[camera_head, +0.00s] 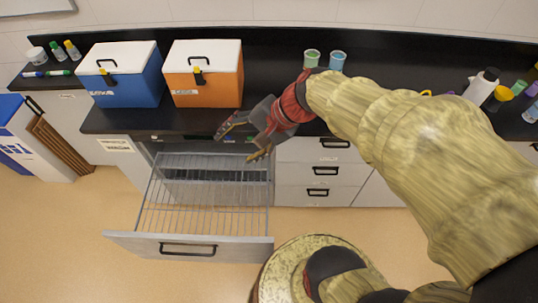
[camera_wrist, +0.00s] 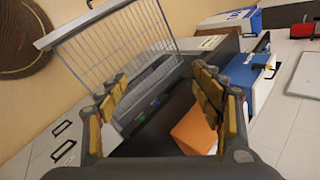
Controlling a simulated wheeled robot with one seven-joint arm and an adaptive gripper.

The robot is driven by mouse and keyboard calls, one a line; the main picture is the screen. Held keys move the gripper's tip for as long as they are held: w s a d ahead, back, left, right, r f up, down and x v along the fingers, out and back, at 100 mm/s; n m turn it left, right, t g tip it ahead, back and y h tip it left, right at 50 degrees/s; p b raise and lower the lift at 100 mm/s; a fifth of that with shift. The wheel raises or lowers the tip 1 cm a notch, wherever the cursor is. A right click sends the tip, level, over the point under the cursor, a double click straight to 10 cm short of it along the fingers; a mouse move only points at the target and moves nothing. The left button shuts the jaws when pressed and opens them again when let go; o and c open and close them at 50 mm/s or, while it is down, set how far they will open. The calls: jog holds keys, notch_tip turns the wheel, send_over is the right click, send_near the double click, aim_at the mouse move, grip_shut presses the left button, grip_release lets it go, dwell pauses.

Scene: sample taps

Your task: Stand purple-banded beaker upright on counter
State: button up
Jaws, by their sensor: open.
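I cannot make out a purple-banded beaker in either view. A small purple edge (camera_head: 450,93) shows just behind my arm in the head view, too little to identify. Two clear beakers stand upright on the black counter (camera_head: 275,62), one with green (camera_head: 312,59) and one with blue (camera_head: 337,61). My gripper (camera_head: 240,143) is open and empty, in front of the counter's edge and above the pulled-out drawer. In the wrist view its two fingers (camera_wrist: 160,78) are spread wide with nothing between them. My arm hides part of the counter on the right.
A blue cooler (camera_head: 125,88) and an orange cooler (camera_head: 206,85) stand on the counter's left. An open drawer with a wire rack (camera_head: 190,245) sticks out below. Bottles (camera_head: 482,87) stand at the far right. The counter between the orange cooler and the beakers is clear.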

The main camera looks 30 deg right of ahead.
jog(key=s+d+r+n+h, duration=0.2)
jog(key=s+r+n+h, duration=0.3)
jog(key=s+n, duration=0.5)
jog(key=shift+s+d+r+n+h, duration=0.15)
jog(key=shift+s+d+n+h, duration=0.2)
jog(key=shift+n, duration=0.35)
jog(key=shift+o, duration=0.5)
jog(key=shift+w+a, duration=0.1)
jog(key=shift+w, duration=0.05)
